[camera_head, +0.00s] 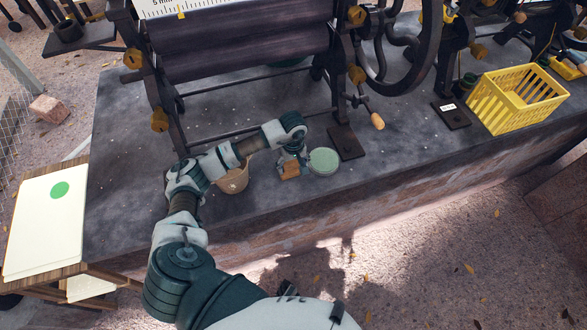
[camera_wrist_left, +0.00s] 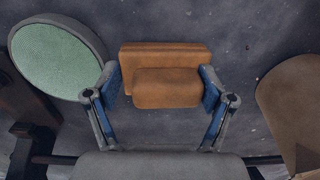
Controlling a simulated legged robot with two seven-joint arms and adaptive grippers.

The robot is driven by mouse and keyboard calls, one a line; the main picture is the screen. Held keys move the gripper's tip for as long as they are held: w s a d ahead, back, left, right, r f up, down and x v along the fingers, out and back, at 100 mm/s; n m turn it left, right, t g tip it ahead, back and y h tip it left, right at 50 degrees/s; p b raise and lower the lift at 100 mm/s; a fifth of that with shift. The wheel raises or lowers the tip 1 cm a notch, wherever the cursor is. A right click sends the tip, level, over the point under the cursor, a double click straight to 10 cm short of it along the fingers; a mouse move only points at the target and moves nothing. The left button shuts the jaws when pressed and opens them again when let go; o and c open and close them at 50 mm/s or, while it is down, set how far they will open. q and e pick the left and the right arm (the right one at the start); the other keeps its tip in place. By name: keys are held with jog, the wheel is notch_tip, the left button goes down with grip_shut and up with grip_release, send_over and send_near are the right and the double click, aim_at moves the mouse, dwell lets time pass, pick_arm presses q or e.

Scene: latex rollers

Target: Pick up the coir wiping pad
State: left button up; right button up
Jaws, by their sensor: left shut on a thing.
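The coir wiping pad (camera_head: 291,171) is a small orange-brown block on the grey bench top, in front of the roller machine. In the left wrist view the pad (camera_wrist_left: 165,88) shows as a wide block with a smaller raised block on its near side. My left gripper (camera_head: 288,158) reaches it from above. In the left wrist view the fingers of my left gripper (camera_wrist_left: 161,92) are shut on the pad, one at each side. I cannot tell whether the pad is clear of the bench. My right gripper is not in view.
A round pale-green dish (camera_head: 323,161) stands close to the right of the pad. A tan pot (camera_head: 234,181) is to the left, partly behind my arm. The roller machine's dark foot (camera_head: 346,142) is beyond the dish.

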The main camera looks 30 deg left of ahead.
pick_arm(q)
jog(key=s+d, duration=0.3)
jog(key=s, duration=0.1)
jog(key=s+d+r, duration=0.1)
jog(key=s+d, duration=0.2)
jog(key=s, duration=0.1)
jog(key=s+d+r, duration=0.1)
jog(key=s+d, duration=0.2)
jog(key=s, duration=0.2)
jog(key=shift+d+b, duration=0.1)
jog(key=shift+b, duration=0.2)
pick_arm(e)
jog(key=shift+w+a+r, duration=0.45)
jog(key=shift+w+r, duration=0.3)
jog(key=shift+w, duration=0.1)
